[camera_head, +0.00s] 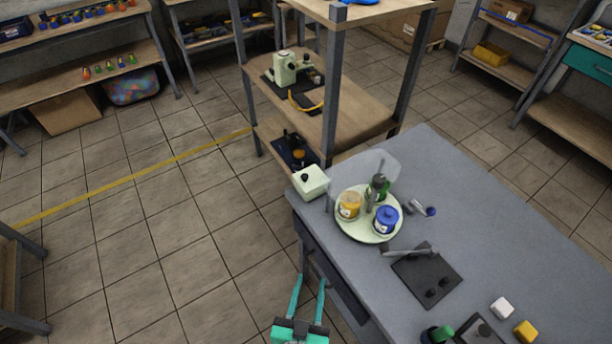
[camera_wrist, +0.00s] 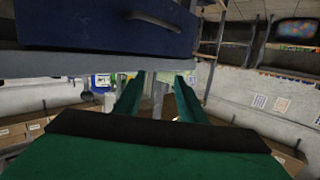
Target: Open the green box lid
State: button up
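Two things could be the green box. My gripper (camera_head: 310,278) has teal fingers, apart and empty. It is beside the table's left side, nearer than the pale box and not touching it. The fingers also show in the wrist view (camera_wrist: 160,77), with no box between them.
A yellow jar (camera_head: 348,206) and a blue jar (camera_head: 386,220) share the tray. The grey table (camera_head: 480,220) has a drawer below, whose blue front (camera_wrist: 100,30) is close in the wrist view. A wooden shelf (camera_head: 350,110) stands behind. The floor left is clear.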

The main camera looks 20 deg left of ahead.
jog(key=w+a+r, duration=0.2)
jog(key=w+a, duration=0.3)
jog(key=w, duration=0.4)
jog(key=t, duration=0.2)
send_near(304, 179)
jog(key=w, duration=0.3)
jog(key=w+a, duration=0.1)
jog(key=w, duration=0.7)
jog(key=shift+a, duration=0.3)
grip_shut()
